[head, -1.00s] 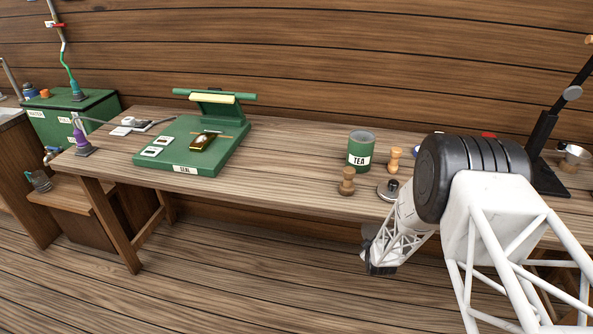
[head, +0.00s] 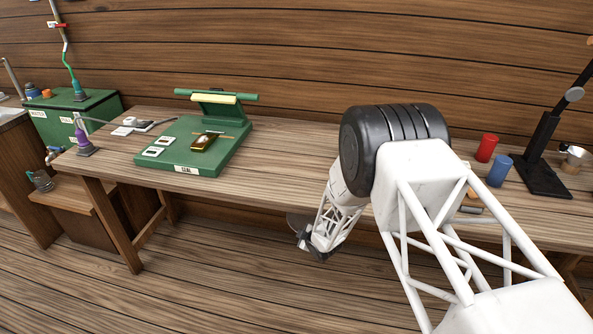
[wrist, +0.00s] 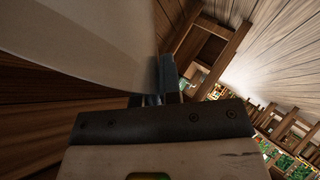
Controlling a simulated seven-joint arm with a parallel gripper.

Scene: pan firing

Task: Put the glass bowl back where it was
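My gripper (head: 312,246) hangs low in front of the table's front edge, left of my arm's large black joint. A dark, thin, see-through round shape, which looks like the glass bowl (head: 296,221), shows at its tip in the head view. In the wrist view a large pale curved wall of the bowl (wrist: 85,40) fills the upper left and meets the finger (wrist: 168,75). The gripper appears shut on its rim. The bowl's contents and full outline are hidden.
The wooden table (head: 285,165) has free room between the green sealer (head: 185,157) and my arm. A red cup (head: 487,148), a blue cup (head: 499,170), a black stand (head: 543,178) and a metal pan (head: 575,155) stand right.

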